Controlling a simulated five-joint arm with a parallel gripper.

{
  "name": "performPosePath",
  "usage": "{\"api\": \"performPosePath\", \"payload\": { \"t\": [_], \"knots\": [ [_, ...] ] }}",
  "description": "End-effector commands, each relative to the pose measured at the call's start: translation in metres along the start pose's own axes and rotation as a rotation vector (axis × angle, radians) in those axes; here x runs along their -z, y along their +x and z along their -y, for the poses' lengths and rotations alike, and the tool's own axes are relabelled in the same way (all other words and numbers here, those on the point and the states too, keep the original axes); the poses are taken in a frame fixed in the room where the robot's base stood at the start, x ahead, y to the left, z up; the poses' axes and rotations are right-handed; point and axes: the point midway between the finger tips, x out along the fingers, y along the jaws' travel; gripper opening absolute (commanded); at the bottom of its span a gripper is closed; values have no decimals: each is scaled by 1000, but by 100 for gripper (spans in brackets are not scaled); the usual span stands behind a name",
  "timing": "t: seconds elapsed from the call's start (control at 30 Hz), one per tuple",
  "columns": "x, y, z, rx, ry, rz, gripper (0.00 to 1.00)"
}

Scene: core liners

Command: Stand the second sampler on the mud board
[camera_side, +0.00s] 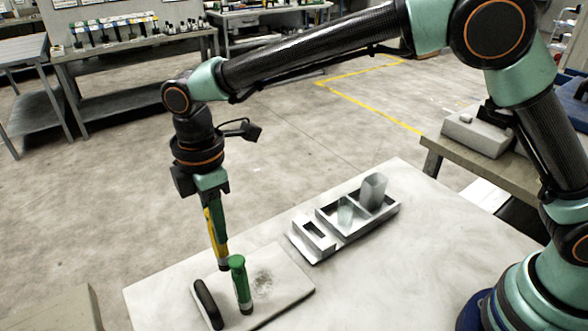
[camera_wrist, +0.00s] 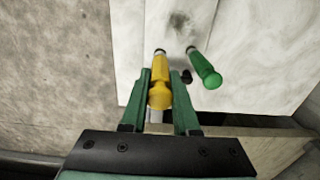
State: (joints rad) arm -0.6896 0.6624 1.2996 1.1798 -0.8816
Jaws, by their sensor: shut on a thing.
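My gripper (camera_side: 209,199) is shut on a yellow sampler (camera_side: 217,240) with a dark lower tip. In the wrist view the yellow sampler (camera_wrist: 159,92) sits between the two green fingers (camera_wrist: 160,78). It hangs nearly upright, tip down, over the mud board (camera_side: 288,285) near its back left edge. I cannot tell whether the tip touches the board. A green sampler (camera_side: 241,287) stands on the board just in front and to the right. It also shows in the wrist view (camera_wrist: 206,70), right of the fingers.
A black rounded object (camera_side: 208,304) lies on the board's left side; a finger partly hides it in the wrist view. A grey compartment tray (camera_side: 325,247) holds two grey prism-shaped pieces (camera_side: 373,193) behind the board. The table right of the board is clear.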

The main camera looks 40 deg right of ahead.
Motion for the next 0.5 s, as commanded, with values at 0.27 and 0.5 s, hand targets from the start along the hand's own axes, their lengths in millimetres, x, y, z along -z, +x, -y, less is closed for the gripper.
{"api": "performPosePath", "payload": {
  "t": [0.27,0.5],
  "knots": [
    [0,34,0,2,0,2,0],
    [0,44,0,-1,0,-1,0]
  ]
}}
